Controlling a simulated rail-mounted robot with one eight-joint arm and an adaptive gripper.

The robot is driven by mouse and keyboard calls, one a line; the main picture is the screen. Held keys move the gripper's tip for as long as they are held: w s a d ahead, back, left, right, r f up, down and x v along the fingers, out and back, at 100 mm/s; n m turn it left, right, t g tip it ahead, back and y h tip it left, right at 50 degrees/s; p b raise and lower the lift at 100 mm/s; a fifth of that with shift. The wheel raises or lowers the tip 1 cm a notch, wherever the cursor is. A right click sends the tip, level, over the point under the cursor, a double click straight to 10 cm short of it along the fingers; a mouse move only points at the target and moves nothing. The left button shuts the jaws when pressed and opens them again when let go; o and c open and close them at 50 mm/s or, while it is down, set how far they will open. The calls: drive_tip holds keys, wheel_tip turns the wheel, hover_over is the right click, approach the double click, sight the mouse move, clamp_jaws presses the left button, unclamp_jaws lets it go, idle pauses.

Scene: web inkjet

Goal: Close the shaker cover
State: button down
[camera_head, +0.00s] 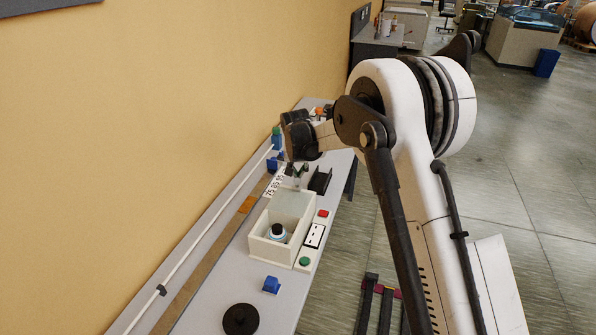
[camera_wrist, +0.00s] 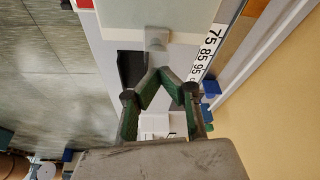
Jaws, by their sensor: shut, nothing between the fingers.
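The shaker (camera_head: 257,247) is a cream box on the bench, open at the top, with a dark-capped bottle (camera_head: 278,232) inside. Its pale greenish cover (camera_head: 293,205) stands raised at the box's far side. In the wrist view the cover (camera_wrist: 185,14) fills the top, with a grey tab (camera_wrist: 157,38) on its edge. My gripper (camera_head: 300,174) is beyond the cover in the head view. In the wrist view my gripper (camera_wrist: 159,72) has its green-padded fingers shut and empty, tips just below the tab. I cannot tell whether they touch it.
A red button (camera_head: 323,213), a display panel (camera_head: 314,236) and a green button (camera_head: 304,261) sit along the shaker's right side. A wall (camera_head: 150,130) bounds the left.

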drive_tip(key=shift+s, duration=0.1)
drive_tip(key=b, duration=0.4)
hover_over(286, 203)
drive_tip(key=s, duration=0.1)
drive_tip(key=shift+s, duration=0.2)
drive_tip(key=shift+s+f, duration=0.1)
drive_tip(key=shift+s, duration=0.1)
